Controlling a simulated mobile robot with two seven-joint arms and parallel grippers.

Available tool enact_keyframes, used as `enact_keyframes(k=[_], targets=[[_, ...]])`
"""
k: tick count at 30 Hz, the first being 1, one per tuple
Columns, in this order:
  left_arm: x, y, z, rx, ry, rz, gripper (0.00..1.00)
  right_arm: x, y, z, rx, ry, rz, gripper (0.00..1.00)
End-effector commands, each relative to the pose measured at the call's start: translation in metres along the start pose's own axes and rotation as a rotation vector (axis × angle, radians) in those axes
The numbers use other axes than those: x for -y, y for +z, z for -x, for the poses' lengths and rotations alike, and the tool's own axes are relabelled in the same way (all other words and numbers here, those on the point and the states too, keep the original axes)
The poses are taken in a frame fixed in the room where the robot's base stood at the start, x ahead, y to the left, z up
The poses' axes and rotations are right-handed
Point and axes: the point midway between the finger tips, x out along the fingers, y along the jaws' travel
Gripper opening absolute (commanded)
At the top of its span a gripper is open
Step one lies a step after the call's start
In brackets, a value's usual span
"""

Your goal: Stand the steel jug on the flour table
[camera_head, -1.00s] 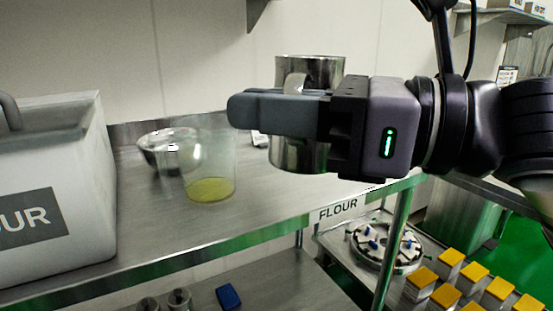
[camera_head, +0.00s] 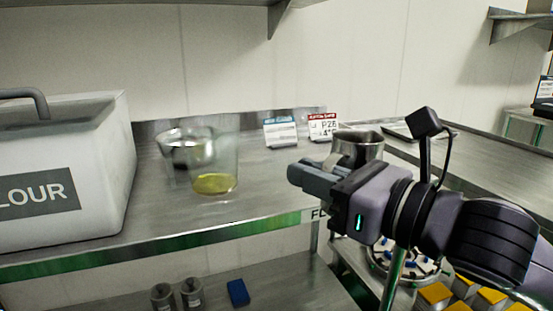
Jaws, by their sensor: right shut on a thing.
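The steel jug (camera_head: 358,143) is a shiny metal cylinder, upright, near the right end of the flour table (camera_head: 260,182). My right gripper (camera_head: 312,178) is shut on the jug and covers its lower part. The jug's base is hidden behind the gripper, so I cannot tell whether it touches the table top. My left gripper is not in view.
A white flour bin (camera_head: 60,170) stands at the table's left. A clear beaker with yellow liquid (camera_head: 214,182) and a steel bowl (camera_head: 176,150) stand mid-table. Two small cards (camera_head: 281,132) stand at the back. The table's front middle is clear.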

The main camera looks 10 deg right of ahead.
Motion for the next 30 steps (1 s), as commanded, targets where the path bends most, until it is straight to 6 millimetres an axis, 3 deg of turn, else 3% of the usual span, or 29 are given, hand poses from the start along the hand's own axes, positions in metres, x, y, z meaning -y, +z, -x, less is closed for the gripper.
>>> enact_keyframes(k=[14,24,30], targets=[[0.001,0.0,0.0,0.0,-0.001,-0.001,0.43,0.039,-0.094,0.004,-0.004,-0.28,-0.019,0.0],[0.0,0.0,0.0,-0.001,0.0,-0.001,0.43,0.055,-0.154,0.032,-0.011,-0.477,-0.017,0.0],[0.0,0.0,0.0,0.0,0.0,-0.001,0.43,0.059,-0.176,0.048,-0.017,-0.554,-0.002,0.0]])
